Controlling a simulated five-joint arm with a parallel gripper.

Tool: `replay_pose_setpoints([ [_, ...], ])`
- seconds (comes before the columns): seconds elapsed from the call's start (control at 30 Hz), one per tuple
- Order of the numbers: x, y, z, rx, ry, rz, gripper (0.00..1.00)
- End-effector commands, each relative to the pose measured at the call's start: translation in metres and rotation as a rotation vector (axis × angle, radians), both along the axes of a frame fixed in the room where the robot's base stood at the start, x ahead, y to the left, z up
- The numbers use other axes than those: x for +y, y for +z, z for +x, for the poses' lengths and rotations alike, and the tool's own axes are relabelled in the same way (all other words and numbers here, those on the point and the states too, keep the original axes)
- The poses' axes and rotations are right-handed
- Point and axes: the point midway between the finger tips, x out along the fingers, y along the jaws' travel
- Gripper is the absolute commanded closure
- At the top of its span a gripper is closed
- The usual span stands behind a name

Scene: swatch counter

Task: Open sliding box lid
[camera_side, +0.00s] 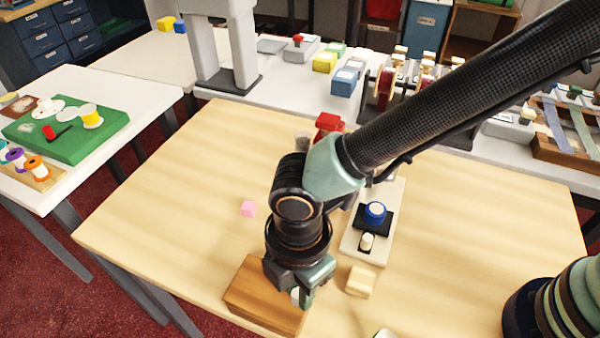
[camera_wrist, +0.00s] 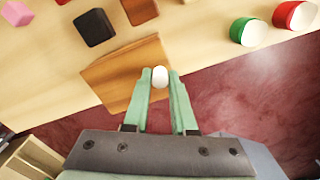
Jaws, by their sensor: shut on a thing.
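A brown wooden box (camera_side: 252,296) with a flat wooden top sits near the front edge of the table. It also shows in the wrist view (camera_wrist: 115,72). A small white knob (camera_wrist: 160,77) is at the box's edge. My gripper (camera_wrist: 159,84) is shut on the white knob, with one green finger on each side of it. In the side view, my gripper (camera_side: 298,294) points down over the right part of the box and hides some of it. I cannot tell whether any gap shows between lid and box.
A pink cube (camera_side: 248,208) lies behind the box. A cream block (camera_side: 360,281) is close to its right. A pale board with a blue knob (camera_side: 375,212) stands further right. The wrist view shows a dark cube (camera_wrist: 95,27), a green cylinder (camera_wrist: 250,31) and a red one (camera_wrist: 296,15).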

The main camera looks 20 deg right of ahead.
Motion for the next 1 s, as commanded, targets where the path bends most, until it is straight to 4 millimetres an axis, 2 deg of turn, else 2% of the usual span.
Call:
replay_pose_setpoints([
  [0.57,0.003,0.001,0.002,0.0,0.0,0.0,1.0],
  [1.0,0.046,0.001,0.045,-0.003,0.0,0.004,1.0],
])
